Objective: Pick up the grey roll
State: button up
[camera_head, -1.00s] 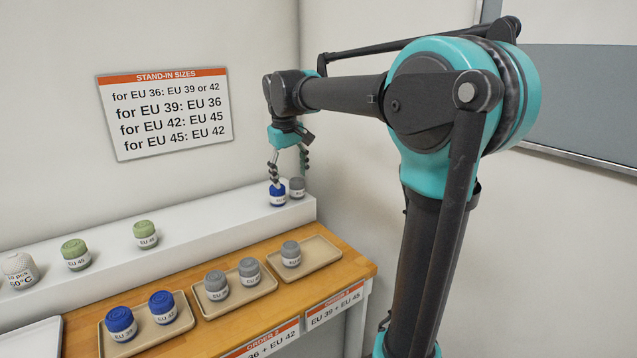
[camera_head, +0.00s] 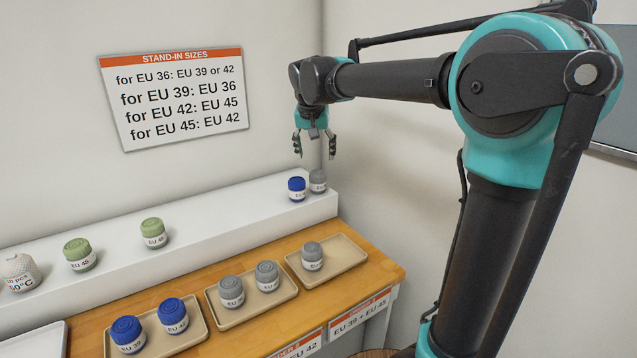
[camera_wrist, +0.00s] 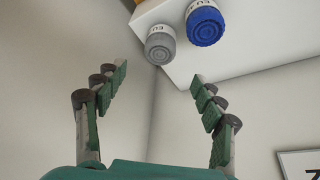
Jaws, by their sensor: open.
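A grey roll (camera_head: 318,181) with a white label stands at the right end of the white shelf, beside a blue roll (camera_head: 297,189). My gripper (camera_head: 316,150) is open and empty, a little above these two rolls. In the wrist view the same grey roll (camera_wrist: 160,46) shows just beyond the open fingertips (camera_wrist: 160,76), with the blue roll (camera_wrist: 206,25) to its right. Other grey rolls are on the trays: two on the middle tray (camera_head: 283,300), one marked (camera_head: 231,291) and one (camera_head: 267,276), and a single grey roll (camera_head: 312,257) on the right tray (camera_head: 348,263).
The white shelf (camera_head: 215,215) also bears green rolls (camera_head: 77,254) and (camera_head: 153,232) and a whitish roll (camera_head: 18,271) at the left. Blue rolls (camera_head: 127,334) and (camera_head: 173,315) are on the left tray (camera_head: 195,336). The wall is close behind the shelf. A sizes sign (camera_head: 175,98) hangs there.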

aim_at(317, 173)
jog(key=x, duration=1)
jog(key=shift+s, duration=0.15)
jog(key=c, duration=1.3)
jog(key=shift+o, duration=0.2)
